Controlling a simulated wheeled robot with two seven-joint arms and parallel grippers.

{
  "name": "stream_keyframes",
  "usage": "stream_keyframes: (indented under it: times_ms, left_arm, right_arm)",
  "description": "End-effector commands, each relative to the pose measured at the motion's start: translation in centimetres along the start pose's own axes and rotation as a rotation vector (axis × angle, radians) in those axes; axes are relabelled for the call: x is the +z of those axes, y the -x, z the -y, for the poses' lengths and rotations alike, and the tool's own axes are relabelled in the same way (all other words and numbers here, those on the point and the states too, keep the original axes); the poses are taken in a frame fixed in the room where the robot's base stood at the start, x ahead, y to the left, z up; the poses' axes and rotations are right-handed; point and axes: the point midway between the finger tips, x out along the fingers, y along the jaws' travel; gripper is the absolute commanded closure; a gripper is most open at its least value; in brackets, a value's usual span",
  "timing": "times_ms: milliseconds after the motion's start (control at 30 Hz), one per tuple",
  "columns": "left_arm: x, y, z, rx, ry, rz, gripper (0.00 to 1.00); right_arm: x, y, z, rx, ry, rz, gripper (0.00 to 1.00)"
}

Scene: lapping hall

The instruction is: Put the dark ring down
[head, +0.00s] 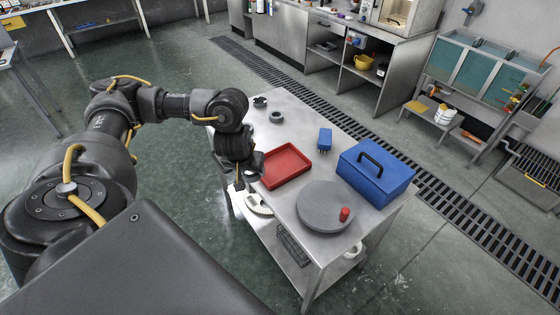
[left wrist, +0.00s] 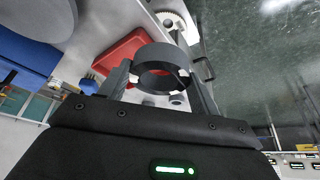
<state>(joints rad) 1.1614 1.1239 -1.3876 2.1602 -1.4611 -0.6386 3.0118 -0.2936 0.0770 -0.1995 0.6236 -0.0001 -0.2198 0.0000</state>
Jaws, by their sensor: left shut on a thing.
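My left gripper (head: 241,184) hangs at the near left edge of the metal table (head: 303,118), left of the red tray (head: 286,165). In the left wrist view its two fingers are shut on a dark ring (left wrist: 162,57), which sits between them with its opening visible. In the head view the held ring cannot be clearly made out at the fingertips. The red tray also shows behind the ring in the left wrist view (left wrist: 117,52). Two other rings, a black one (head: 260,102) and a dark grey one (head: 276,117), stand at the table's far left end. My right gripper is not in view.
A round grey plate (head: 318,211) with a red piece (head: 345,214) on it, a blue box (head: 378,180) with a black handle and a small blue block (head: 325,139) occupy the table. The far left tabletop has free room.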

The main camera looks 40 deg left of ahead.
Motion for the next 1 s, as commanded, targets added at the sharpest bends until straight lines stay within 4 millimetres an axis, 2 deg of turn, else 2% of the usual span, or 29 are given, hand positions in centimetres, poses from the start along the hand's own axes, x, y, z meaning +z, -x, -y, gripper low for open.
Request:
stream_keyframes:
  times_ms: [100, 300, 600, 733, 867, 1000]
  left_arm:
    - [-0.1, -0.1, 1.2, -0.013, 0.035, 0.001, 0.65]
    - [-0.2, -0.4, 1.4, -0.015, 0.043, -0.002, 0.65]
    - [-1.6, -2.7, 0.7, -0.013, 0.042, -0.007, 0.65]
    - [-3.1, -4.5, 0.0, -0.013, 0.044, -0.004, 0.65]
    - [-5.1, -6.5, -0.8, -0.014, 0.045, 0.001, 0.65]
    - [-6.6, -9.8, -1.7, -0.015, 0.045, 0.004, 0.65]
  right_arm:
    - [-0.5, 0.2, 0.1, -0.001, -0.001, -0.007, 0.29]
    - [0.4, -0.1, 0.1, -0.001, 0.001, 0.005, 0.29]
    - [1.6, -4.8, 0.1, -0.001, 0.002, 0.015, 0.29]
    - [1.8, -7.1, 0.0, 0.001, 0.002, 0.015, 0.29]
    - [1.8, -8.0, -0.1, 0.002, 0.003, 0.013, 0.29]
    - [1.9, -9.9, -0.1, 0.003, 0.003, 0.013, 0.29]
